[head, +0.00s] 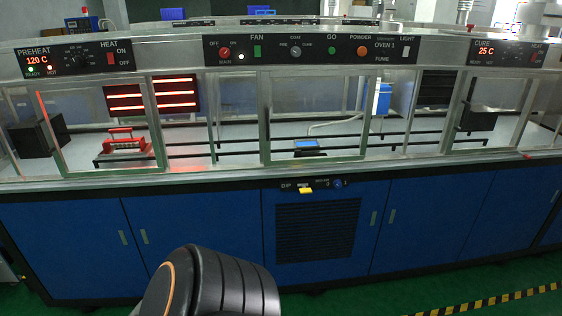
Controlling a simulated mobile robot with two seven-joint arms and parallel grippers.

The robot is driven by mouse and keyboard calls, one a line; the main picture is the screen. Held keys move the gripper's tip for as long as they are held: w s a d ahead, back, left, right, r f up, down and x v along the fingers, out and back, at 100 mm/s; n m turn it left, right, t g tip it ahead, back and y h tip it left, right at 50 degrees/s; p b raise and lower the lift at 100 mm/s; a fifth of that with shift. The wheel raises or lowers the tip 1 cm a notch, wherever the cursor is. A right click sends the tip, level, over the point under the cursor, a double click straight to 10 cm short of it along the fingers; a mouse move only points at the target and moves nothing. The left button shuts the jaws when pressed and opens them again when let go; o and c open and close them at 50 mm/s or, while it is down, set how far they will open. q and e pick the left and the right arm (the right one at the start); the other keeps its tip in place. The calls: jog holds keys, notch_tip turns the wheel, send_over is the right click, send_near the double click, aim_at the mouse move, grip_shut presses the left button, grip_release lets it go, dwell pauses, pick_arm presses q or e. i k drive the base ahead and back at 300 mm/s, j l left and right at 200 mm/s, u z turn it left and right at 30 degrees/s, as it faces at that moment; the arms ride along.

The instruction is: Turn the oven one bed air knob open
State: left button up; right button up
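A small round blue knob (338,184) sits on a narrow dark control strip (318,186) below the oven's front ledge, near the middle. The lettering beside it is too small to read surely, and I cannot tell its turned position. A yellow part (305,190) sticks out of the same strip to its left. Above is the black OVEN 1 panel (312,50) with FAN, GO and POWDER controls. A dark ribbed part of my own arm shows at the bottom, left of centre, well below the knob. Neither gripper's fingers are in view.
A long bench with blue cabinet doors (190,240) and a dark louvred vent (317,230) fills the front. Preheat (75,58) and Cure (507,53) panels flank the oven panel. Green floor (420,295) with yellow-black tape (490,300) is clear at lower right.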

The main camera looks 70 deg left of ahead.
aim_at(337, 184)
jog(key=u, duration=2.15)
jog(key=i+j+u, duration=0.15)
jog(key=i, duration=0.65)
jog(key=i+j+u, duration=0.2)
jog(key=i, duration=0.6)
jog(key=k+l, duration=0.05)
jog(key=l, duration=0.05)
